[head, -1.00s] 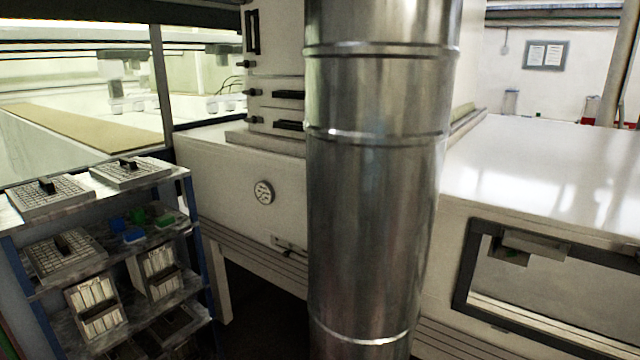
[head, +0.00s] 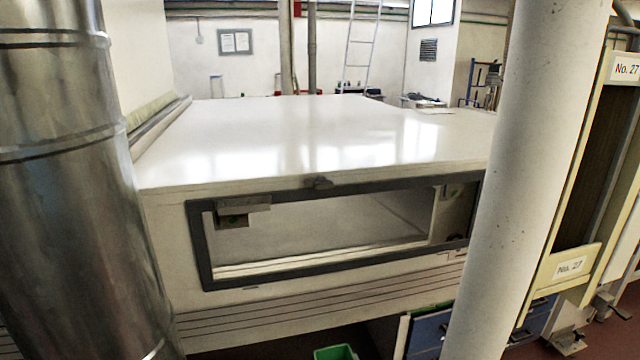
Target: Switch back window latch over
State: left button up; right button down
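A long window with a dark grey frame (head: 330,272) is set in the side of the white tunnel housing (head: 163,243). Neither of my grippers is in the head view.
A large metal duct (head: 75,170) stands close on the left. A thick white pillar (head: 520,150) stands on the right, beside shelving labelled No. 27 (head: 570,267). A green bin (head: 335,352) is on the floor below the housing.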

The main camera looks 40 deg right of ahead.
aim_at(320, 182)
jog(key=z, duration=1.35)
jog(key=k, duration=1.2)
jog(key=u, duration=0.85)
jog(key=i, duration=1.95)
jog(key=z, duration=0.35)
